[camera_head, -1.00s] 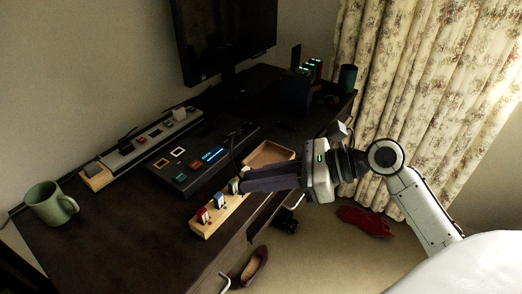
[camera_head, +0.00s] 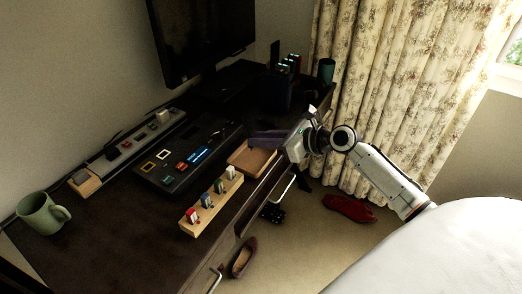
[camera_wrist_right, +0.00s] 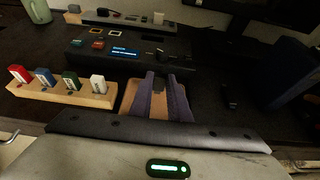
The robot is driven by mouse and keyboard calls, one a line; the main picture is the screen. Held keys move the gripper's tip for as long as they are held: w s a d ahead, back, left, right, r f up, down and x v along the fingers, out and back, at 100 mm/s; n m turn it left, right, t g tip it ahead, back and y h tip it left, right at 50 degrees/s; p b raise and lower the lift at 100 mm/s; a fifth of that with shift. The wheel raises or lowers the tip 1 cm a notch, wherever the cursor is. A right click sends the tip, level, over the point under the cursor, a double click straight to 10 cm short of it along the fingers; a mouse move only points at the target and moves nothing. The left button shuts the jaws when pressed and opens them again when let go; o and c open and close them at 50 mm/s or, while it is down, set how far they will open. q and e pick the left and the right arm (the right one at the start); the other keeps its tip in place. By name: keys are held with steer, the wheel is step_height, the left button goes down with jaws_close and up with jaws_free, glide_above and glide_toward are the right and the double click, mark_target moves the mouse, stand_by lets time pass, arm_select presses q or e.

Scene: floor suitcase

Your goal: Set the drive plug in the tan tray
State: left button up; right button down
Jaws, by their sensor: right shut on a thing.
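The tan tray (camera_head: 240,165) is a shallow open box on the dark desk, beside the console; it also shows in the right wrist view (camera_wrist_right: 127,98). My right gripper (camera_head: 255,139) has long purple-grey fingers that reach over the far part of the tray. In the right wrist view its fingers (camera_wrist_right: 161,80) stand close together over the tray. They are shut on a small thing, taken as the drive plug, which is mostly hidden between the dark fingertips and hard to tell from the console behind. My left gripper is not in view.
A wooden rack (camera_head: 187,228) with red, blue, green and white plugs stands by the tray. A black console (camera_head: 160,179) with coloured buttons lies behind it. A power strip (camera_head: 125,150), green mug (camera_head: 42,212) and monitor (camera_head: 205,45) are further back. The front-left desk is clear.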

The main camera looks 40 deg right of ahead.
mark_target(252, 148)
steer(key=shift+f+b, duration=0.45)
steer(key=shift+f, duration=1.2)
steer(key=shift+f, duration=0.15)
steer(key=c, duration=1.7)
jaws_free()
steer(key=shift+o, duration=0.2)
